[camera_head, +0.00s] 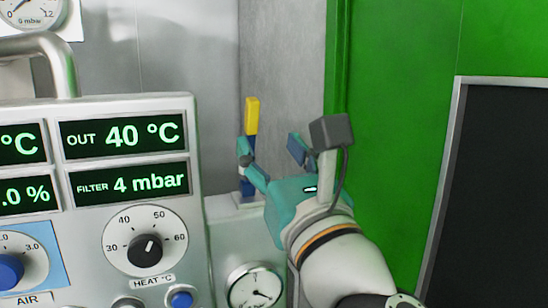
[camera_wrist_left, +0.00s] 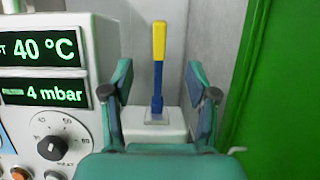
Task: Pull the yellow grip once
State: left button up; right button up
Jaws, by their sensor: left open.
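The yellow grip (camera_head: 252,116) is the top of an upright lever with a blue shaft (camera_head: 247,186). In the left wrist view the yellow grip (camera_wrist_left: 159,41) and blue shaft (camera_wrist_left: 157,85) stand in the middle, rising from a small plate on a pale block (camera_wrist_left: 135,127). My left gripper (camera_head: 271,150) is open, its teal fingers spread. In the left wrist view the fingers (camera_wrist_left: 160,82) appear on either side of the blue shaft, with gaps; the yellow part shows above them. No contact shows. My right gripper is not in view.
A control panel (camera_head: 198,240) with displays and knobs stands left of the lever. A gauge (camera_head: 254,288) sits below my left gripper. A grey wall (camera_head: 285,60) is behind the lever. A green wall (camera_head: 400,50) with a dark framed panel (camera_head: 500,190) is at the right.

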aim_at(255, 123)
pick_arm(q)
jog(key=p+x, duration=0.3)
jog(key=x, duration=0.4)
jog(key=shift+w+a+r, duration=0.1)
jog(key=shift+w+r, duration=0.05)
jog(key=shift+w+a+r+p, duration=0.1)
jog(key=shift+w+a+p, duration=0.15)
jog(key=shift+w+p, duration=0.4)
jog(key=shift+w, duration=0.1)
grip_shut()
jog(key=shift+d, duration=0.1)
jog(key=shift+s+d+f+b, duration=0.1)
jog(key=shift+s+f+b, duration=0.2)
jog(key=shift+b, duration=0.1)
jog(key=shift+b+v, duration=0.55)
jog(key=shift+v, duration=0.7)
